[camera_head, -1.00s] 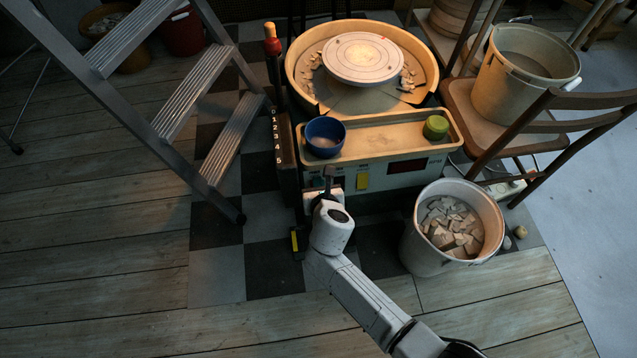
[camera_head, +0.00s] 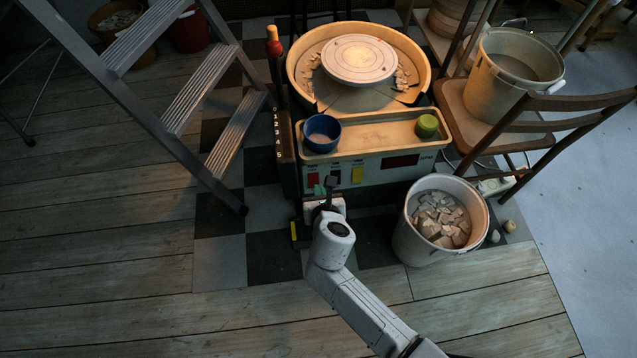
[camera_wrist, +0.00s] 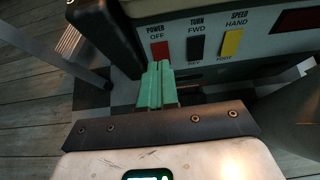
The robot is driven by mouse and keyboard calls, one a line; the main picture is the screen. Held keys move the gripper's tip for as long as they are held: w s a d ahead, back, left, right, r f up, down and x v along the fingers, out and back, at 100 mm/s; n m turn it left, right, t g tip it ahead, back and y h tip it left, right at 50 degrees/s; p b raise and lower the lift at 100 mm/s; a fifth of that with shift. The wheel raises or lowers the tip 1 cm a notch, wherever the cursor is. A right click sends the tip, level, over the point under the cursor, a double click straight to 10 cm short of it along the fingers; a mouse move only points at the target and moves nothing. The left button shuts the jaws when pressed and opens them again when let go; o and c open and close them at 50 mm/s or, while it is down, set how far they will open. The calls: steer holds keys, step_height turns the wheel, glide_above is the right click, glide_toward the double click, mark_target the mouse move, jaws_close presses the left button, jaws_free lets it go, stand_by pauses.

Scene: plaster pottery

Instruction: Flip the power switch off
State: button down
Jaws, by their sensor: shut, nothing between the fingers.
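The red power switch (camera_wrist: 159,50) is on the front panel of the pottery wheel's control box, under the words POWER and OFF in the wrist view. In the head view, the red switch (camera_head: 313,180) is at the panel's left end. My gripper (camera_wrist: 158,68) has green fingers pressed together with nothing between them. Their tips are just below the red switch in the wrist view; I cannot tell whether they touch it. In the head view, my gripper (camera_head: 320,188) is close in front of the panel. Any label below the switch is hidden, and I cannot tell which way it is tipped.
A black turn switch (camera_wrist: 194,50) and a yellow speed switch (camera_wrist: 232,43) are to the right. A dark lever slot (camera_head: 282,125) stands left of the panel. A bucket of shards (camera_head: 405,235) is right of my arm, and a stepladder (camera_head: 160,120) is left.

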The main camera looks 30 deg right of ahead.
steer(key=s+r+p, duration=0.1)
steer(key=r, duration=0.1)
steer(key=s+a+r+p, duration=0.1)
steer(key=s, duration=0.1)
steer(key=shift+s+r, duration=0.1)
steer(key=shift+r, duration=0.3)
steer(key=s+d+r+m+g, duration=0.2)
steer(key=s+d+m+g, duration=0.65)
steer(key=m, duration=1.05)
steer(key=s+d+r+m+g+y, duration=0.1)
steer(key=s+r+m+y, duration=0.15)
steer(key=s+m, duration=0.5)
steer(key=s+d+r+m+y, duration=0.1)
steer(key=s+r+m, duration=0.2)
steer(key=s+m, duration=0.45)
step_height(320, 180, up, 24)
steer(key=n+p, duration=0.1)
steer(key=p, duration=2.3)
steer(key=shift+p, duration=0.3)
